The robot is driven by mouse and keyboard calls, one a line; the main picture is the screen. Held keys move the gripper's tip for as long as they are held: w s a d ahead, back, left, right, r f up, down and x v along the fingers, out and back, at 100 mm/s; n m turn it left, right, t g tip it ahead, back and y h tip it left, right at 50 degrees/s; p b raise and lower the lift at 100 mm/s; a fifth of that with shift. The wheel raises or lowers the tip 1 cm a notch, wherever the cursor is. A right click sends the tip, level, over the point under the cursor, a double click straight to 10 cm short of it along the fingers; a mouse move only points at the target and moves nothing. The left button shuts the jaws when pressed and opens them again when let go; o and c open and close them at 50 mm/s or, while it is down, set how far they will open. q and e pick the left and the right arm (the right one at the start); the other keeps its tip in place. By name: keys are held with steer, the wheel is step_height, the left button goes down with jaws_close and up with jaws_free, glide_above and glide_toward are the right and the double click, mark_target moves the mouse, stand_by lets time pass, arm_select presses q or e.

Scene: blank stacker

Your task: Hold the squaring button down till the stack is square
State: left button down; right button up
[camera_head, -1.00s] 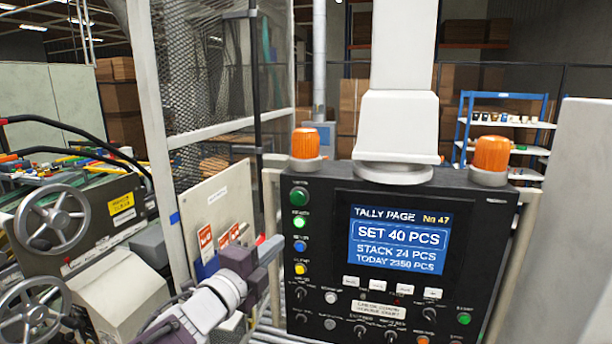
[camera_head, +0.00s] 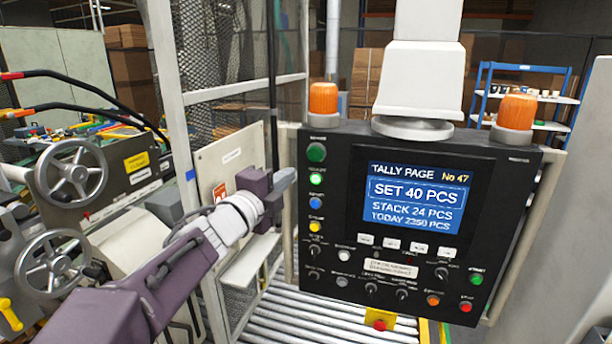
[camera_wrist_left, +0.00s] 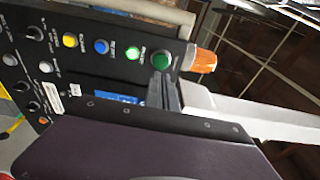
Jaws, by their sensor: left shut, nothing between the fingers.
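The black control panel (camera_head: 345,200) has a column of buttons down its left edge: a large dark green one (camera_head: 316,152), a lit green one (camera_head: 316,179), a blue one (camera_head: 316,202) and a yellow one (camera_head: 315,227). Their labels are too small to read, so I cannot tell which is the squaring button. My left gripper (camera_head: 287,178) is shut and empty, just left of the lit green button in the head view. In the left wrist view its grey fingers (camera_wrist_left: 170,92) lie near the dark green button (camera_wrist_left: 160,60); contact is unclear. No stack shows. My right gripper is out of view.
The panel's screen (camera_head: 415,197) reads SET 40 PCS, STACK 24 PCS. Orange beacons (camera_head: 323,100) top the panel. A roller conveyor (camera_head: 290,315) runs below it. A machine with handwheels (camera_head: 72,172) stands left, and a mesh guard (camera_head: 228,80) behind.

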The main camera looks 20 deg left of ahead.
mark_target(314, 155)
arm_select(q)
steer(key=w, duration=0.3)
steer(key=w+d+p, duration=0.1)
steer(key=w, duration=0.2)
steer(key=w+d+p, duration=0.1)
steer(key=w, duration=0.2)
steer(key=shift+r, duration=0.35)
steer(key=shift+w+p, duration=0.3)
steer(key=shift+w, duration=0.15)
steer(key=shift+w+d, duration=0.1)
